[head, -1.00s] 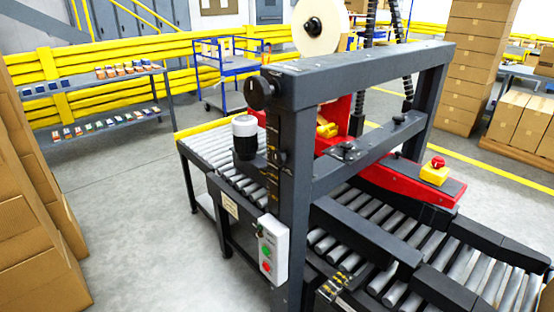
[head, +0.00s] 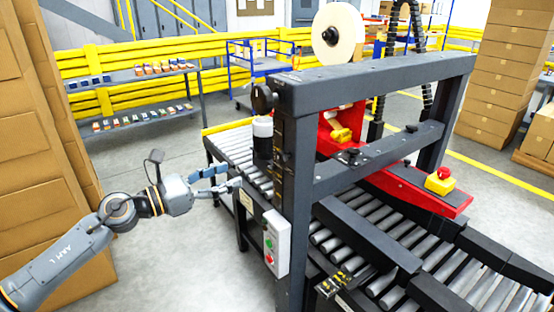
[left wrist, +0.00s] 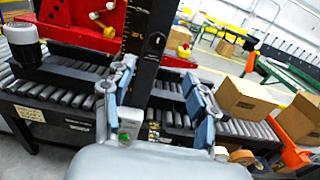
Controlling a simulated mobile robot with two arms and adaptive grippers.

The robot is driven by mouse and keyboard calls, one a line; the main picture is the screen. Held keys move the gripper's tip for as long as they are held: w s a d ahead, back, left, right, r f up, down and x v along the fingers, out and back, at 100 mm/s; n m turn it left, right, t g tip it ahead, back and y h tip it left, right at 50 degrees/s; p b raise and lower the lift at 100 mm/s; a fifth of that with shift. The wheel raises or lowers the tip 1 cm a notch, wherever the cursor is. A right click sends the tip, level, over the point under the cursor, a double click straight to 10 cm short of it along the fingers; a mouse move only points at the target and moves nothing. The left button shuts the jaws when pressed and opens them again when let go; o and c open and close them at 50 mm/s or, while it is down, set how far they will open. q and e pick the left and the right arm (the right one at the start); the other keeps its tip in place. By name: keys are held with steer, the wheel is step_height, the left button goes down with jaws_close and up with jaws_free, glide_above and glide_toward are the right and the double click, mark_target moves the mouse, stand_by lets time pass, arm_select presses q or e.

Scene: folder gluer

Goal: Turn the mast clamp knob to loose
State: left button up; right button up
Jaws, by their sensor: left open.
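A dark round knob (head: 262,99), which looks like the mast clamp knob, sits on the left side near the top of the dark mast (head: 287,175). A pale mark shows on its face, but I cannot read its setting. My left gripper (head: 232,175) is open and empty, left of the mast and clearly below the knob, apart from it. In the left wrist view its two fingers (left wrist: 157,70) are spread in front of the mast (left wrist: 152,45), which carries a scale. I cannot make out the knob there. My right gripper is not in view.
A black motor with a white cap (head: 262,135) stands beside the mast. A control box with green and red buttons (head: 277,243) hangs on the mast's lower front. Roller conveyors (head: 345,248) run through the machine. Stacked cartons (head: 35,110) stand at left. Floor between is clear.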

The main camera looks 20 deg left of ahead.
arm_select(q)
steer(key=p, duration=0.4)
glide_toward(278, 157)
steer(key=x, duration=0.2)
steer(key=p+x, duration=0.1)
steer(key=x, duration=0.4)
steer(key=shift+w+d, duration=0.15)
steer(key=shift+w, duration=0.05)
steer(key=shift+w+d, duration=0.3)
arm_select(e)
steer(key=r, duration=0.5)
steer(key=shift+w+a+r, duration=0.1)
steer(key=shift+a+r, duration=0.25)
arm_select(q)
steer(key=c, duration=1.1)
steer(key=shift+c, duration=0.2)
